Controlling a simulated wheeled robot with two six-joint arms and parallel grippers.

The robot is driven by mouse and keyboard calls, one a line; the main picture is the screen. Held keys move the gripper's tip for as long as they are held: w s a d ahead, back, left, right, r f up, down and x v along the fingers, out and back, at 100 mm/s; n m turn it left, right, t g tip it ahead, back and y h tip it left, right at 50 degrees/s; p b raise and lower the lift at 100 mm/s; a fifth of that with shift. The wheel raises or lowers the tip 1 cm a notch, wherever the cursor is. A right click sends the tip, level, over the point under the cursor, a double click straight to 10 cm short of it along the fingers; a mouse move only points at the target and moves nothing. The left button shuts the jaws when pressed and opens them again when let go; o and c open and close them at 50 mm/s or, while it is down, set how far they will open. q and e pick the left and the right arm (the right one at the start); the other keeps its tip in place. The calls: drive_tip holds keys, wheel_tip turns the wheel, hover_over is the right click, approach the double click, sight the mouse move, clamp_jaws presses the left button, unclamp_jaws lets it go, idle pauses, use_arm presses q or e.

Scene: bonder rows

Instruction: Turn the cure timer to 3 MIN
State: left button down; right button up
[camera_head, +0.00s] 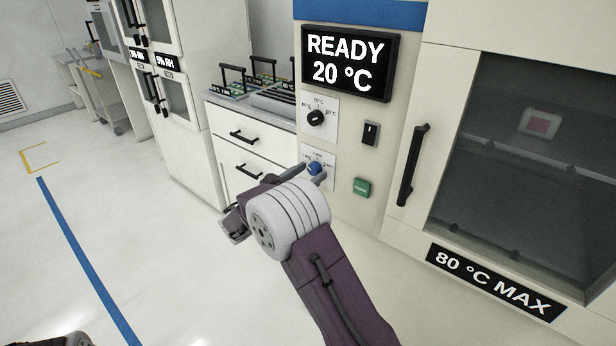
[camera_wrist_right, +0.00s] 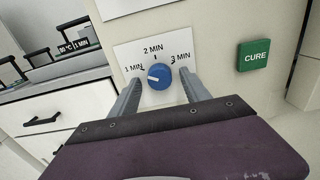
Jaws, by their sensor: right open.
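The cure timer is a blue knob (camera_wrist_right: 159,76) on a white plate marked 1 MIN, 2 MIN and 3 MIN. Its white mark points left, toward the 1 MIN side. The knob also shows in the head view (camera_head: 314,168), partly behind my gripper. My right gripper (camera_wrist_right: 163,86) is open, with one finger on each side of the knob. I cannot tell whether the fingers touch it. In the head view my right gripper (camera_head: 309,177) reaches the panel from below. My left gripper's fingers do not show.
A green CURE button (camera_wrist_right: 254,55) sits right of the timer. Above are a black temperature dial (camera_head: 316,118), a switch (camera_head: 371,133) and a screen reading READY 20 °C (camera_head: 347,62). An oven door with a black handle (camera_head: 413,165) is at right; drawers (camera_head: 246,152) are at left.

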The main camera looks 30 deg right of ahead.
clamp_jaws()
